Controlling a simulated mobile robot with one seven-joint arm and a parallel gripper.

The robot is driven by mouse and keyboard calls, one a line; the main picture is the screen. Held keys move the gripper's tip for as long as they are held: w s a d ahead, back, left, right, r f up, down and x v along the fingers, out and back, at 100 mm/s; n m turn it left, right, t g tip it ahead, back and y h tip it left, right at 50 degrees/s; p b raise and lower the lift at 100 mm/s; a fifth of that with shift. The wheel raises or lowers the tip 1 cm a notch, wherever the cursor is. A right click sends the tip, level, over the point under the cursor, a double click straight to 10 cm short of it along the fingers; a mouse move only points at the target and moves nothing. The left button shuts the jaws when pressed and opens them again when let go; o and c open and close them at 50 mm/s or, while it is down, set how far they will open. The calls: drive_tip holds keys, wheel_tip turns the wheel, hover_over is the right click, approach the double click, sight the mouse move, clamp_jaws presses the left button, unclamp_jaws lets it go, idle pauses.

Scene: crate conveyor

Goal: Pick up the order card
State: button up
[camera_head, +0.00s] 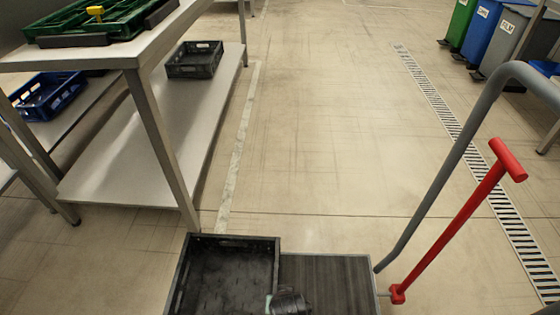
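I cannot make out an order card anywhere in this view. A dark rounded part at the bottom edge, over the side of the black crate (228,240), looks like the end of my arm with my gripper (287,303). It is cut off by the picture's edge. Its fingers cannot be made out, so I cannot tell whether it is open or shut, or whether it holds anything. The black crate looks empty in its visible part.
The crate sits beside a dark ribbed platform (325,280) with a grey rail (440,180) and red T-handle (450,235). A metal table (120,55) at left bears green crates (75,38); blue (45,97) and black (195,60) crates lie below. Floor (310,130) ahead is clear; bins (487,35) far right.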

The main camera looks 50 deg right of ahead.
clamp_jaws()
idle(1.4)
